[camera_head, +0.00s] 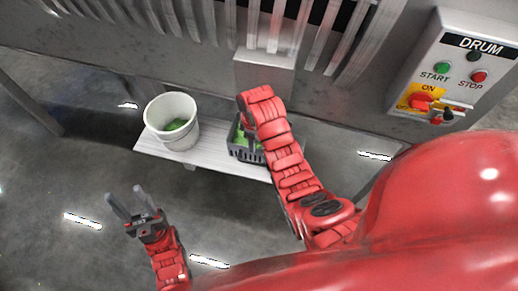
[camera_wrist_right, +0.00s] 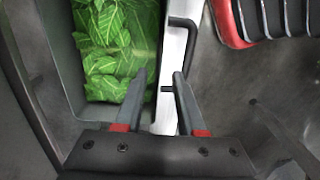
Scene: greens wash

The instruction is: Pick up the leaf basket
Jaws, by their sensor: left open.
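The leaf basket (camera_head: 237,151) is a dark grey crate with green leaves in it. It stands on the right part of a pale bench in the head view, partly hidden by my right arm. In the right wrist view the basket (camera_wrist_right: 62,60) fills the left side, leaves inside. My right gripper (camera_wrist_right: 160,75) is open, its two fingers apart over the basket's right side, near a dark handle-like bar; I cannot tell whether they touch it. The head view hides this gripper behind the arm. My left gripper (camera_head: 130,205) is open and empty, over the floor, away from the basket.
A white bucket (camera_head: 171,119) with something green inside stands on the left part of the bench (camera_head: 213,160). A metal machine with slats rises behind. A DRUM control panel (camera_head: 450,75) is at the upper right. The floor at the left is clear.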

